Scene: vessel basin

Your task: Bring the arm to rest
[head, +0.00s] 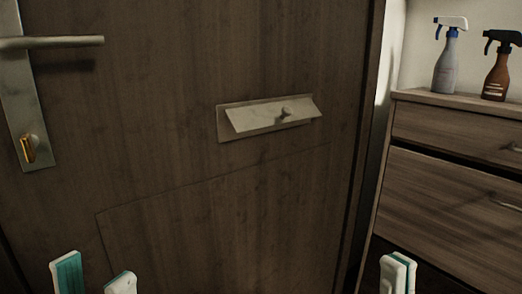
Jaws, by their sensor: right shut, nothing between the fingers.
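My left gripper (94,275) shows at the bottom left edge of the head view. Its two white and teal fingers stand apart with nothing visible between them. My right gripper (398,273) shows at the bottom right. Its fingertips are together and hold nothing. Both grippers point upward in the picture, in front of the door and drawers, and touch nothing that I can see. The arms behind them are out of view.
A dark wooden door (160,130) fills most of the view. It has a lever handle (55,42) and a metal flap with a knob (268,116). At right, a drawer cabinet (450,195) bears a grey spray bottle (446,65) and a brown spray bottle (496,75).

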